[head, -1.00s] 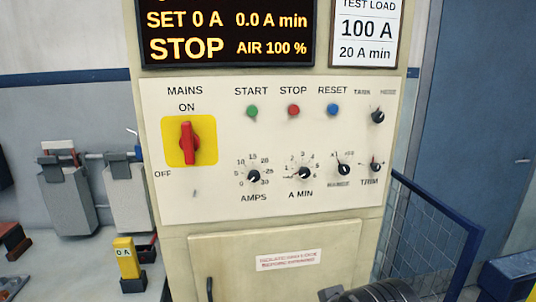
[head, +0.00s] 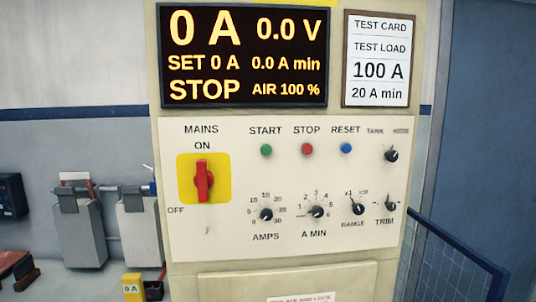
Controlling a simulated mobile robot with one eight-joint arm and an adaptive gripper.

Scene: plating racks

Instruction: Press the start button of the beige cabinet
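The beige cabinet (head: 285,259) stands upright in the middle of the head view. Its white control panel carries the green start button (head: 266,150), under the word START. The red stop button (head: 307,149) and the blue reset button (head: 346,148) sit to its right. The red mains switch (head: 203,181) on a yellow plate stands vertical, in line with ON. The display (head: 244,55) reads 0 A, 0.0 V, SET 0 A, STOP. My gripper is not in view.
Knobs for AMPS (head: 266,215), A MIN (head: 317,212), range, tank and trim are on the panel. A test card (head: 379,58) reads 100 A, 20 A min. A blue mesh guard (head: 450,260) stands at lower right. Grey boxes (head: 80,230) hang at left.

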